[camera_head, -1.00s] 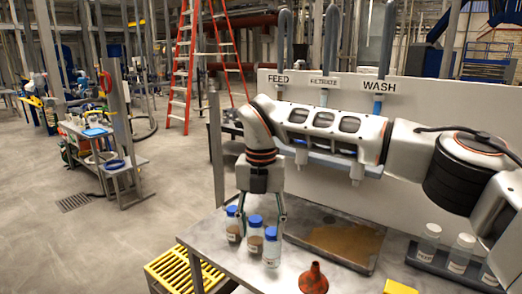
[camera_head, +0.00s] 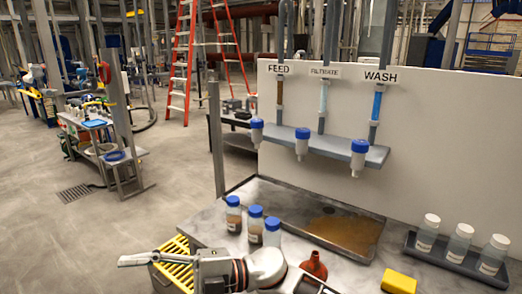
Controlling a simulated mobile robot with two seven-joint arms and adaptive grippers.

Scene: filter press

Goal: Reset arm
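My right gripper (camera_head: 150,259) is low at the bottom left of the head view, pointing left, in front of the bench and over a yellow grate. It is seen side-on, so the gap between its fingers cannot be told; no object shows in it. Its arm comes in from the bottom edge. My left gripper is not in view. Three blue-capped sample bottles (camera_head: 255,225) stand upright in a row on the bench (camera_head: 200,232), behind my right arm and clear of it. The lower part of the nearest bottle is partly hidden by the arm.
A rusty funnel (camera_head: 314,266) and a yellow block (camera_head: 398,282) are near the arm. A stained tray (camera_head: 262,199) lies behind. A rack (camera_head: 335,148) holds three blue-capped vessels below the FEED, FILTRATE and WASH pipes. White-capped bottles (camera_head: 459,243) stand in a dark holder at right.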

